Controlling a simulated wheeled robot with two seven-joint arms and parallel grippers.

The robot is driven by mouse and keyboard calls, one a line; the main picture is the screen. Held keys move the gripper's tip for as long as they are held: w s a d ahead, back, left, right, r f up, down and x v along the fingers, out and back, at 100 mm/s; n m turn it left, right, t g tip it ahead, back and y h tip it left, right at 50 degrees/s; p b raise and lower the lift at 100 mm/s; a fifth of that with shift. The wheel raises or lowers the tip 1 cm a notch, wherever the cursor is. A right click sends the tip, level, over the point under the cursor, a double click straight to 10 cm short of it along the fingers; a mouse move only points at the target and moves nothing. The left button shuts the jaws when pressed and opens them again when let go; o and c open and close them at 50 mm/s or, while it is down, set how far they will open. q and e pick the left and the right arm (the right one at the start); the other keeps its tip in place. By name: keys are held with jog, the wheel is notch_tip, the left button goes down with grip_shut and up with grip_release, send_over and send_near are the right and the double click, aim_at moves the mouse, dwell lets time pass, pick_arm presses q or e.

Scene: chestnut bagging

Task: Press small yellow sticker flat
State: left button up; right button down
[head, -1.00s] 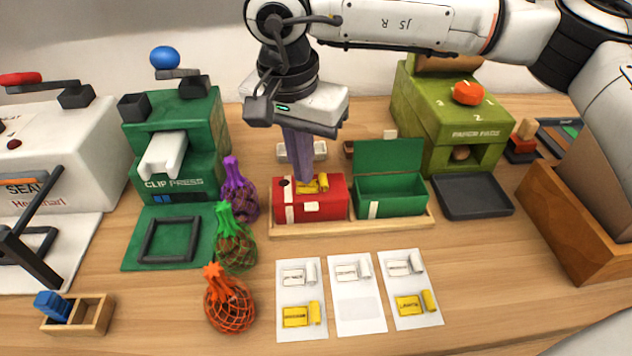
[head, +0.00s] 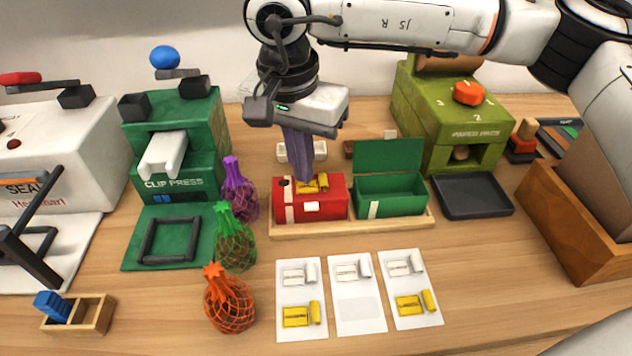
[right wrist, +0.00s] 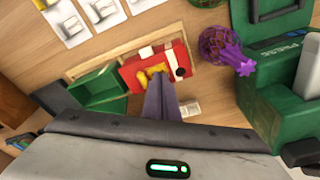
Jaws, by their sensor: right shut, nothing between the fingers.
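The small yellow sticker (head: 312,184) lies on top of the red box (head: 337,206), and it also shows in the right wrist view (right wrist: 155,72). My right gripper (head: 303,178) is shut and empty, its purple fingers pointing down at the sticker. The fingertips are at the sticker's back edge in the head view; I cannot tell whether they touch it. They cover part of the box top. Other yellow stickers (head: 296,316) sit on white cards (head: 302,333) at the front. My left gripper is not in view.
A green open box (head: 390,205) stands beside the red box in a wooden tray (head: 345,232). Netted bags in purple (head: 240,190), green (head: 236,245) and orange (head: 229,305) stand left. The green clip press (head: 172,125) is behind them. A dark tray (head: 472,196) lies right.

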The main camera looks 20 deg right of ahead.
aim_at(304, 186)
jog(key=shift+f+b, duration=0.35)
jog(key=shift+f, duration=0.2)
jog(key=shift+f, duration=0.15)
dwell(0.5)
jog(key=shift+s+f, duration=0.1)
dwell(0.8)
jog(key=shift+r+p, duration=0.95)
jog(key=shift+r, duration=0.75)
notch_tip(304, 186, up, 4)
jog(key=shift+f+p, duration=0.1)
jog(key=shift+p, duration=1.1)
